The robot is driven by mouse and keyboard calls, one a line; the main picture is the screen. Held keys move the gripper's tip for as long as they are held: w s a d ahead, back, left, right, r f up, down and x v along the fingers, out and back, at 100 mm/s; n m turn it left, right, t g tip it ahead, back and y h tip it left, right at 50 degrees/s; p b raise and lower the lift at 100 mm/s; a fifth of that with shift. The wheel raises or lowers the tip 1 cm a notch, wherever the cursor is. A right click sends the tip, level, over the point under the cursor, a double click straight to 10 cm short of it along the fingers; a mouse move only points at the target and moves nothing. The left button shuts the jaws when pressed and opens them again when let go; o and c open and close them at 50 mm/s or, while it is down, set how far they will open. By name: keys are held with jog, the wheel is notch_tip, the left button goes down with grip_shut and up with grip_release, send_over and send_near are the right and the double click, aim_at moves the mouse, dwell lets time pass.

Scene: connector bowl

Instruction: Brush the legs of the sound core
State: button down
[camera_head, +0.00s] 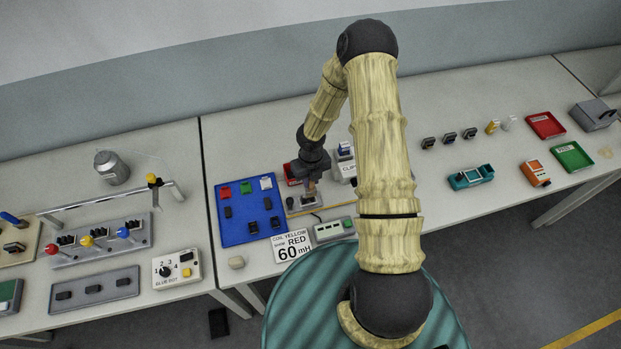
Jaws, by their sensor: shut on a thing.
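My gripper (311,184) points down over a small tan board (318,209) at the middle of the table. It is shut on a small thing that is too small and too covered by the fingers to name. Just left is a blue tray (231,235) with red, green and white squares and several dark small blocks, such as one at its lower middle (253,227). I cannot tell which block is the sound core, and no legs can be made out. A dark piece (290,202) sits beside the gripper on the board's left end.
A sign (292,246) reads "COIL YELLOW", "RED", "60 mH". A grey-green device (334,230) stands right of it. A white "CLIP" box (346,166) stands close behind my gripper. Red (545,125) and green (572,156) trays lie far right. My arm hides part of the table.

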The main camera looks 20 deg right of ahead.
jog(key=shift+f, duration=0.45)
jog(key=shift+a, duration=0.15)
dwell(0.3)
jog(key=shift+a+r+b, duration=0.15)
jog(key=shift+a+b, duration=0.15)
jog(key=shift+a, duration=0.75)
jog(key=shift+d, duration=0.15)
jog(key=shift+d+p, duration=0.45)
jog(key=shift+d, duration=0.65)
jog(key=shift+a, duration=0.15)
jog(key=shift+a, duration=1.1)
jog(key=shift+d, duration=0.2)
jog(key=shift+d+p, duration=0.4)
jog(key=shift+d, duration=0.65)
